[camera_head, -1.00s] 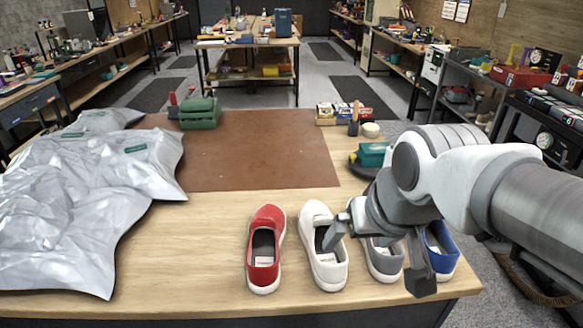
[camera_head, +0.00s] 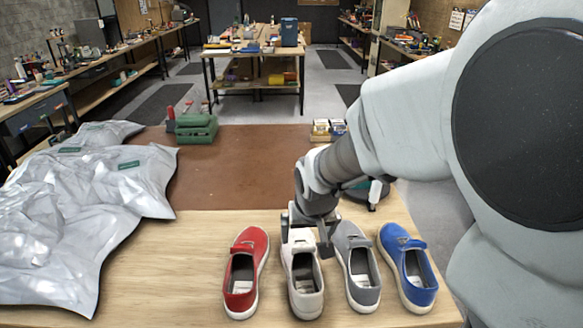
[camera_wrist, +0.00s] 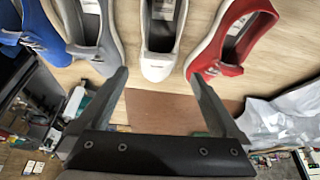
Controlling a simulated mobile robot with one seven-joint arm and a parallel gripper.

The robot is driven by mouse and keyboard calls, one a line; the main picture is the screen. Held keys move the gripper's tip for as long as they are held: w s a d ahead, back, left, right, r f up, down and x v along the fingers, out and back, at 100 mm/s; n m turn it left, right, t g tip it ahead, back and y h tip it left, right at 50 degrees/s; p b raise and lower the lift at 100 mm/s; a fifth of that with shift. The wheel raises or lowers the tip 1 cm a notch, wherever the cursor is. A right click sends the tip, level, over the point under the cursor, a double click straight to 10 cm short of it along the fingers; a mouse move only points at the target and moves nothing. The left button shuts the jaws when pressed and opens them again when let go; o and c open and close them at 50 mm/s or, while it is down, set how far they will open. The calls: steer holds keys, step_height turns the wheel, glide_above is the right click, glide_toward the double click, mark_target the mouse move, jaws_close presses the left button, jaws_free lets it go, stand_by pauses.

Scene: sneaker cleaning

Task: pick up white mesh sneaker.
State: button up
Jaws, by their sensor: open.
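The white sneaker (camera_head: 306,303) stands on the wooden table between the red sneaker (camera_head: 240,300) and the grey sneaker (camera_head: 362,292). My gripper (camera_head: 304,240) is open and empty over the far, toe end of the white sneaker, one finger to each side, hiding part of the toe. In the wrist view, the white sneaker's toe (camera_wrist: 158,70) shows between and just beyond the two fingertips of my gripper (camera_wrist: 159,76). I cannot tell whether the fingers touch it.
The blue sneaker (camera_head: 415,296) stands right of the grey one. The neighbouring shoes leave narrow gaps. A silvery bag (camera_head: 75,215) covers the table's left side. A brown mat (camera_head: 235,165) and a green case (camera_head: 196,130) lie farther back.

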mark_target(303, 247)
steer(key=b+x, duration=0.1)
steer(key=x, duration=0.5)
steer(key=shift+d+f, duration=0.1)
steer(key=shift+f, duration=0.05)
steer(key=shift+w+b+x, duration=0.15)
steer(key=shift+b+x, duration=0.2)
steer(key=shift+x, duration=1.25)
steer(key=shift+w+b+x, duration=0.1)
steer(key=shift+b+x, duration=0.2)
steer(key=shift+x, duration=1.3)
jaws_close()
